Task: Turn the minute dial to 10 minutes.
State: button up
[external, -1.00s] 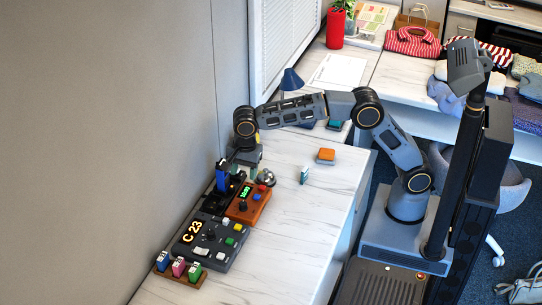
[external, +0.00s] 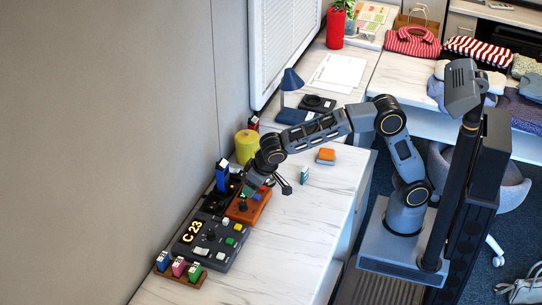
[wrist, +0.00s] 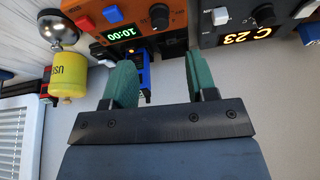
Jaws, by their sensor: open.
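The orange timer box (external: 252,212) sits on the desk near the wall, with a black dial (external: 242,206). In the wrist view the box (wrist: 135,10) is at the top, with the black dial (wrist: 159,17), a blue button (wrist: 112,14), a red button (wrist: 84,22) and a green display (wrist: 121,33) that appears to read 10:00. My gripper (external: 268,188) is over the back of the box and partly covers it. Its green fingers (wrist: 160,60) are apart with nothing between them, and the dial shows beyond their tips, apart from them.
A grey C 23 panel (external: 213,248) adjoins the box in front. A blue lever unit (external: 221,178) and a yellow cylinder (external: 247,146) stand by the wall. A silver bell (wrist: 57,27) is beside the box. A small bottle (external: 304,175) stands right; the desk's front right is clear.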

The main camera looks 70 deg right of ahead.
aim_at(243, 203)
jog(key=x, duration=0.9)
jog(key=shift+f+b, duration=0.2)
jog(key=shift+b, duration=0.1)
